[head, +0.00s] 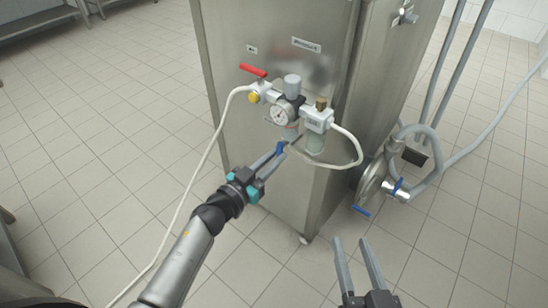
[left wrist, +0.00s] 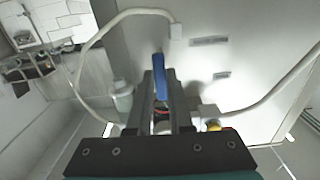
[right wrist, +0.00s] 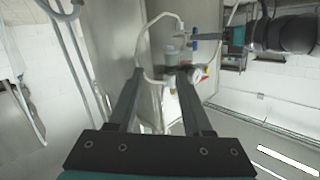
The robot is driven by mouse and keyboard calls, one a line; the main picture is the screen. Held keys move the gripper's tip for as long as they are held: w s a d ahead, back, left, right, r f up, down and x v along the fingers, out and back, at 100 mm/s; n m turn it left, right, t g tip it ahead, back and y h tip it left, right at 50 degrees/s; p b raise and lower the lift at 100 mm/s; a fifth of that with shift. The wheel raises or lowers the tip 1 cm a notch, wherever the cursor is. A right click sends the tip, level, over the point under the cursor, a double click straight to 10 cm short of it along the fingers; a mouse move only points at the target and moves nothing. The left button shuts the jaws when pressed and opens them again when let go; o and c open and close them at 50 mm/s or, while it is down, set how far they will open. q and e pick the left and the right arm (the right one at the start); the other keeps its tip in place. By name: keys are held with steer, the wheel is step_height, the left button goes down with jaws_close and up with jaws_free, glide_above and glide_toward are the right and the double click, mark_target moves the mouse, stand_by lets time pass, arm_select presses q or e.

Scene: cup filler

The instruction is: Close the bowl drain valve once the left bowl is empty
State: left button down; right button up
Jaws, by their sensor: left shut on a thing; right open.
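The drain valve's blue lever (head: 281,148) is below the left bowl (head: 291,132), which hangs under the regulator with the round gauge (head: 280,116). My left gripper (head: 279,153) is shut on this lever. In the left wrist view the blue lever (left wrist: 159,70) stands between the fingers. I cannot tell the bowl's level; the fingers hide most of it in the left wrist view. The right bowl (head: 315,144) looks greenish. My right gripper (head: 357,248) is open and empty, low in front of the cabinet.
A red lever (head: 253,71) and a yellow knob (head: 254,98) sit left of the gauge on the steel cabinet (head: 235,30). White hoses loop from both ends. A pump with a grey hose (head: 433,165) and blue handles (head: 361,210) stands at the right. The tiled floor is clear at left.

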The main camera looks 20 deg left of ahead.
arm_select(q)
steer(key=shift+m, duration=0.3)
arm_select(e)
steer(key=shift+d, duration=0.1)
arm_select(q)
steer(key=shift+a, duration=0.1)
steer(key=shift+w+a+r+m+p, duration=0.1)
steer(key=shift+a+r+m+p, duration=0.25)
steer(key=shift+m, duration=2.5)
steer(key=shift+w+a+r+m+p, duration=0.15)
steer(key=shift+a+r+m+p, duration=0.15)
steer(key=shift+m, duration=2.6)
steer(key=shift+w+a+r+m+p, duration=0.1)
steer(key=shift+a+r+m+p, duration=0.25)
steer(key=shift+m, duration=2.5)
arm_select(e)
steer(key=shift+w+d+f+g+h, duration=0.15)
steer(key=shift+d+f+g+h, duration=0.35)
steer(key=shift+d+g, duration=0.35)
steer(key=shift+w+d+f+g+h, duration=0.1)
steer(key=shift+d+f+g+h, duration=0.4)
steer(key=shift+g, duration=0.55)
arm_select(q)
steer(key=shift+d, duration=0.1)
steer(key=c, duration=0.8)
jaws_free()
